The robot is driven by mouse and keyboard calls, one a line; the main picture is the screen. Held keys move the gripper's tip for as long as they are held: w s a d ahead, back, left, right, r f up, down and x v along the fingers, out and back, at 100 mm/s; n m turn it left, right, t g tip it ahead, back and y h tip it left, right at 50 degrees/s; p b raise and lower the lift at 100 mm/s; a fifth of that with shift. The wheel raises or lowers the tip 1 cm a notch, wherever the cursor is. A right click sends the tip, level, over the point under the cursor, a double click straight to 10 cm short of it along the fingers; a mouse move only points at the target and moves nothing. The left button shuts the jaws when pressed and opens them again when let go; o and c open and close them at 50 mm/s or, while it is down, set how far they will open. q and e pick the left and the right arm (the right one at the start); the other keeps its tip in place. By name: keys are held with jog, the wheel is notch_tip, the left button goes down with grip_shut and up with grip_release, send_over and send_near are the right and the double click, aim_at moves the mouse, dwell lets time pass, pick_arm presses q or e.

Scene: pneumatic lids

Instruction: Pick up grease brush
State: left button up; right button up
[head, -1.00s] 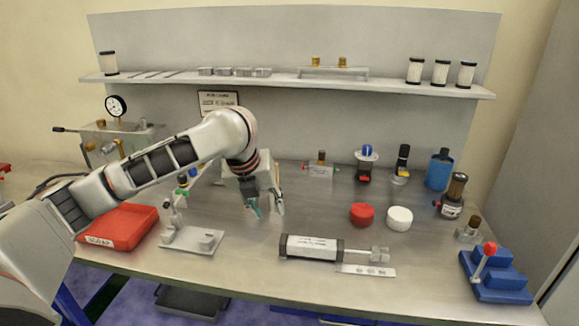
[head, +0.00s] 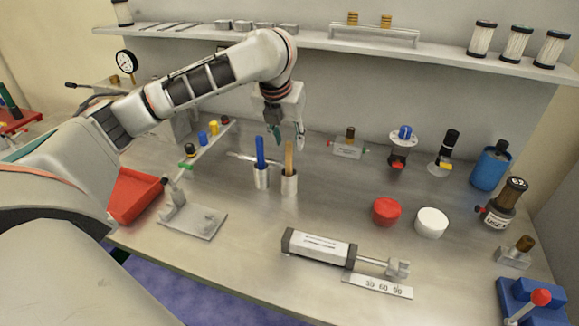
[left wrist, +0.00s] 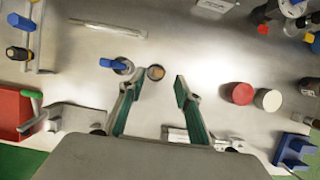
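Two metal cups stand on the bench. The left cup (head: 262,179) holds a blue handle (head: 260,152), and the right cup (head: 289,186) holds a tan, wood-coloured handle (head: 289,157). Both handles stand upright; their lower ends are hidden, so I cannot tell for certain which is the grease brush. In the left wrist view, the tan handle's top (left wrist: 156,72) lies between and just beyond the spread fingertips (left wrist: 158,89), and the blue handle (left wrist: 112,64) lies outside the left finger. My right gripper is out of view.
A cylinder with a rod (head: 320,247) lies in front of the cups. A small stand (head: 190,220) and red bin (head: 134,195) are at left. Red (head: 386,211) and white (head: 431,222) caps sit at right. The shelf (head: 350,49) runs behind.

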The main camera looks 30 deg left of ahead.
aim_at(288, 143)
pick_arm(q)
jog(key=x, duration=0.3)
jog(key=shift+w+a+f, duration=0.2)
jog(key=shift+w+f, duration=0.1)
jog(key=shift+f, duration=0.1)
grip_shut()
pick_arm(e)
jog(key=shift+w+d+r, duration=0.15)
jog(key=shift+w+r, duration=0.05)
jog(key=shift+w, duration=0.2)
pick_arm(q)
jog(key=shift+r, duration=0.1)
